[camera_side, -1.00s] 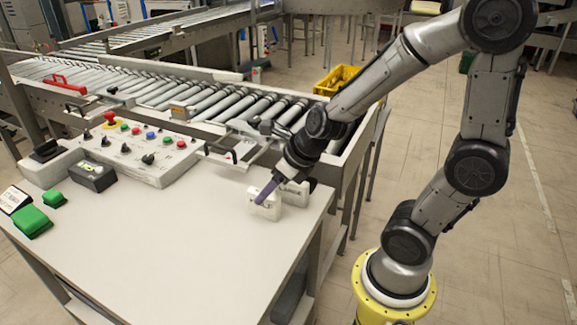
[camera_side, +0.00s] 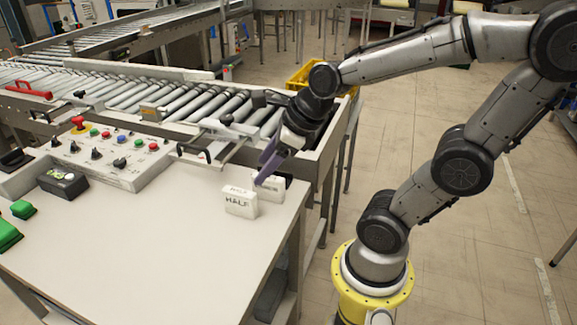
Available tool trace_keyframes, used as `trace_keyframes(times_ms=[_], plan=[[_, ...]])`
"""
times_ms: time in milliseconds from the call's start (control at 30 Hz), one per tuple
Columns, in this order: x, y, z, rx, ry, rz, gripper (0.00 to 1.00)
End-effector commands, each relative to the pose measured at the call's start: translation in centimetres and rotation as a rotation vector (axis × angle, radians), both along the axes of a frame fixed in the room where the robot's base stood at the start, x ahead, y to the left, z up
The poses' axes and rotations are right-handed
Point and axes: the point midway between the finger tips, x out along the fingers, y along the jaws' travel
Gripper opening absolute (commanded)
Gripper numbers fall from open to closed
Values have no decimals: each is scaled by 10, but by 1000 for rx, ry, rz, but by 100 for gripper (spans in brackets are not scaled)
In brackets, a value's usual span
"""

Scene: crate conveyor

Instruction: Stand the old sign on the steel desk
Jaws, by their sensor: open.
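A white block sign (camera_side: 241,204) with HALF lettered on its front stands on the pale desk top (camera_side: 150,255) near its right edge. A second white sign (camera_side: 270,188) stands close behind it to the right, partly covered by the first, its lettering too small to read. I cannot tell which one is the old sign. My gripper (camera_side: 272,172) is open, pointing down at the desk's back right corner. Its purple finger shows just above and behind the signs. The other finger is dark and partly hidden. I cannot tell whether either finger touches a sign.
A control box (camera_side: 110,158) with buttons and a red knob stands at the desk's back left. A black device (camera_side: 63,183) and green blocks (camera_side: 10,232) lie at the left. A roller conveyor (camera_side: 160,95) runs behind the desk. The desk's front middle is clear.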

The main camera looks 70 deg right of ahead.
Motion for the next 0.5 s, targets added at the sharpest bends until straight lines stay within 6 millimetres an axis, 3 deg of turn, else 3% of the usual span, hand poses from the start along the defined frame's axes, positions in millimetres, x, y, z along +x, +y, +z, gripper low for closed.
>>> trace_keyframes(times_ms=[500], plan=[[-43,21,15,-769,7,1300,60]])
